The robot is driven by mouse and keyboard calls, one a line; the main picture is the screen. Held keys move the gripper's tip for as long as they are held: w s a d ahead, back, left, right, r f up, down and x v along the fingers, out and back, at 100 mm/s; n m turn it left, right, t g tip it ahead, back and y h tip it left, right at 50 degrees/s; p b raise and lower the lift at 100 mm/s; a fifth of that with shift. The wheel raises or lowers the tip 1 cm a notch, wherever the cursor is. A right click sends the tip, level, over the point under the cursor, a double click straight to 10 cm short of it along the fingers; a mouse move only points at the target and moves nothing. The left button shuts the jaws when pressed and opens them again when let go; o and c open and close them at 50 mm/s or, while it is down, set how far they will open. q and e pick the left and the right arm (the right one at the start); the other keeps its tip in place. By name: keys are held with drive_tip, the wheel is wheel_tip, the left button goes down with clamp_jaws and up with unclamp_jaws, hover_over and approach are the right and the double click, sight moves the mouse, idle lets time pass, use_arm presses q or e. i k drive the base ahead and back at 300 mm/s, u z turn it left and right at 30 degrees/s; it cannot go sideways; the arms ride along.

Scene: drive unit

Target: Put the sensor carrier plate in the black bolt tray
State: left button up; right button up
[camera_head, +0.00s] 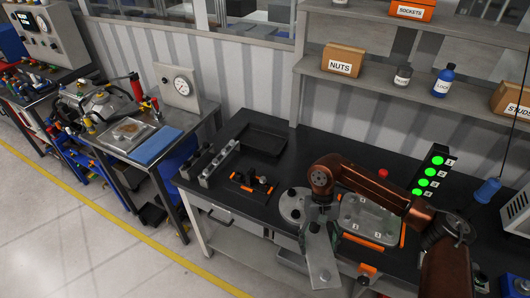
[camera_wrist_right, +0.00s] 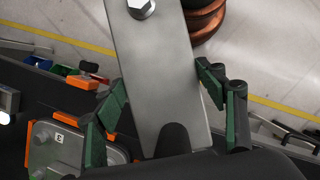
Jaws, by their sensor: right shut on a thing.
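The sensor carrier plate (camera_head: 321,262) is a flat grey metal plate. It hangs from my right gripper (camera_head: 319,212) near the bench's front edge. In the right wrist view the plate (camera_wrist_right: 158,60) lies between the green-padded fingers of the right gripper (camera_wrist_right: 165,85), which is shut on it; a bolt head shows near its far end. The black bolt tray (camera_head: 264,145) sits at the back left of the dark bench top, and it looks empty. The right gripper is well to the right of and nearer than the tray. My left gripper is not in view.
A black fixture with orange parts (camera_head: 250,183) and a grey block rack (camera_head: 215,165) stand near the tray. A round grey disc (camera_head: 293,205) and an orange-cornered plate fixture (camera_head: 370,218) lie by the arm. Shelves with a NUTS box (camera_head: 343,60) are behind.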

sight(262, 141)
drive_tip(key=u, duration=0.6)
drive_tip(key=i, duration=0.35)
drive_tip(key=u, duration=0.7)
drive_tip(key=i, duration=1.75)
drive_tip(key=z, duration=1)
drive_tip(key=i, duration=0.3)
drive_tip(key=z, duration=0.4)
